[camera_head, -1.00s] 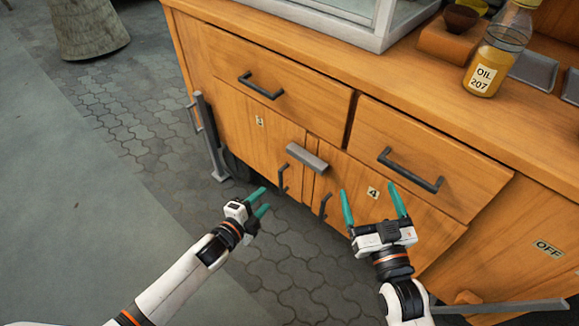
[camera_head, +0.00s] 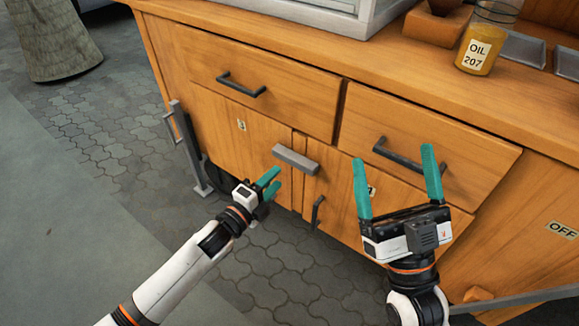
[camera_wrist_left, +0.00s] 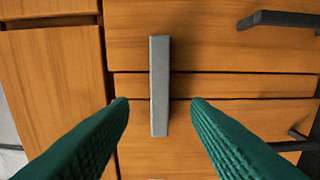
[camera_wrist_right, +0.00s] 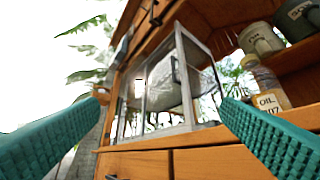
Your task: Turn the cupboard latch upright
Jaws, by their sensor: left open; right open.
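The cupboard latch (camera_head: 296,159) is a short grey bar lying across the seam between two lower wooden doors, close to horizontal with its right end a little lower. It also shows in the left wrist view (camera_wrist_left: 159,86), between my fingers in the picture. My left gripper (camera_head: 269,183) is open and empty, in front of the doors, just below and left of the latch in the head view. It does not visibly touch the latch. My right gripper (camera_head: 397,172) is open and empty, in front of the right door and drawer. In the right wrist view its fingers (camera_wrist_right: 162,135) are spread.
Dark handles stick out from the left drawer (camera_head: 241,86), the right drawer (camera_head: 400,160) and the right door (camera_head: 316,213). A glass case (camera_wrist_right: 165,85) and an oil jar (camera_head: 484,42) stand on the top. Paved floor (camera_head: 270,265) lies free in front.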

